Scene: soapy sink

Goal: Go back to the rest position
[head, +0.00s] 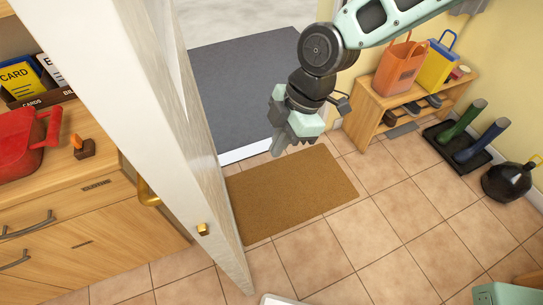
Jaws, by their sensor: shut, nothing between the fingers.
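My gripper (284,146) hangs from my arm near the top middle of the head view.
A white door (150,110) with a brass handle (147,192) stands open to the left of my gripper. A wooden cabinet (90,225) is at the left. A shoe bench (372,112) with bags, boots on a tray (440,140) and a black round jug (505,182) line the right. Tiled floor is clear between.

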